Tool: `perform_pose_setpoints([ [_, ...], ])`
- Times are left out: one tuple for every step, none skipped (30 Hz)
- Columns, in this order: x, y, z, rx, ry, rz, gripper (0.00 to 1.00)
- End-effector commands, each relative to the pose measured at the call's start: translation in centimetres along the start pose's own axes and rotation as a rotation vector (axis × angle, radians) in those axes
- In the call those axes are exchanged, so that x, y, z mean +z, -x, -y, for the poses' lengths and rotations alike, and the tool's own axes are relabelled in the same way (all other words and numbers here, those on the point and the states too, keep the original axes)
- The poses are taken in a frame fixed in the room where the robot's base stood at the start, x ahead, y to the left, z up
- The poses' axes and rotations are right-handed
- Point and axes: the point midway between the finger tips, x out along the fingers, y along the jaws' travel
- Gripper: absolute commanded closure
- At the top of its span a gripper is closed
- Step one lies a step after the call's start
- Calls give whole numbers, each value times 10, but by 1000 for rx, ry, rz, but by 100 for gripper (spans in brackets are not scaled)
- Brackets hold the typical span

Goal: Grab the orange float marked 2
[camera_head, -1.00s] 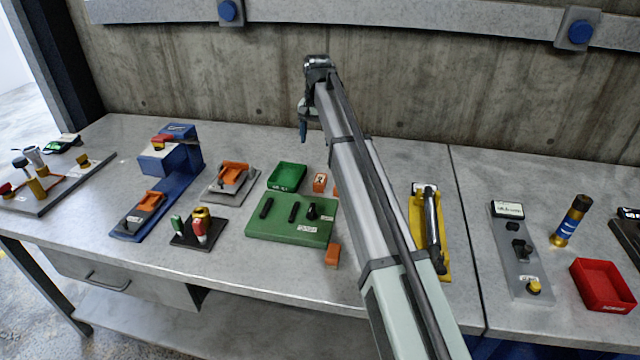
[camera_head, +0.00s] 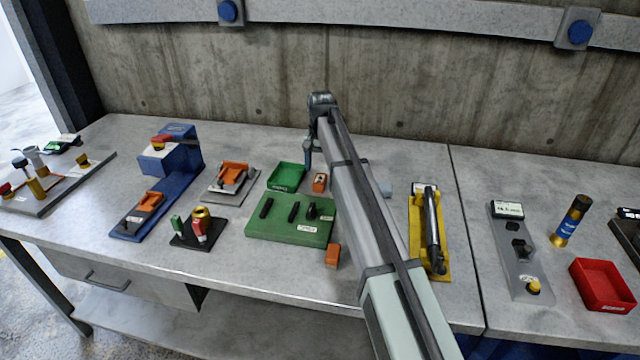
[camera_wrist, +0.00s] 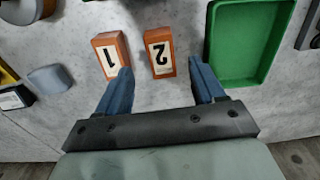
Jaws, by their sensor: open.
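The orange float marked 2 (camera_wrist: 160,58) lies on the grey bench between the float marked 1 and the green tray in the wrist view. In the head view it is the small orange block (camera_head: 319,182) right of the green tray. The orange float marked 1 (camera_wrist: 110,50) lies beside it, to the left in the wrist view; my arm hides it in the head view. My gripper (camera_wrist: 164,76) is open and empty above the bench. Its blue fingers straddle the line of float 2, the left fingertip overlapping float 1 in the picture. In the head view the gripper (camera_head: 308,158) is near the bench's back.
The green tray (camera_head: 287,177) is close beside float 2. A green board (camera_head: 265,228) with black parts lies in front, with another orange block (camera_head: 333,255) at its right corner. A yellow fixture (camera_head: 415,235) stands right of my arm. The concrete wall (camera_head: 240,90) is behind.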

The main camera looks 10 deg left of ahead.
Motion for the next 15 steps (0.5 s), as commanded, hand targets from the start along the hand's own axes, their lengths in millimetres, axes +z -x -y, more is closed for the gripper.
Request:
perform_pose_setpoints([
  [0, -6, 0, 1, 0, 2, 32],
  [-1, -10, 1, 1, 0, 2, 32],
  [-2, -15, 1, 1, 0, 2, 32],
  [-2, -19, 1, 1, 0, 2, 32],
  [-3, -23, 2, 0, 0, 1, 32],
  [-2, -29, 2, 1, 0, 1, 32],
  [-2, -33, 1, 1, 0, 2, 32],
  [-2, -36, 1, 1, 1, 1, 32],
  [-2, -39, 2, 0, 1, 1, 32],
  [-2, -41, 2, 0, 1, 1, 32],
  [-2, -42, 2, 0, 1, 0, 32],
  [-2, -43, 2, 0, 1, 0, 32],
  [-2, -43, 2, 0, 1, -1, 32],
  [-3, -43, 2, 0, 1, -1, 32],
  [-3, -43, 2, 0, 1, -1, 32],
])
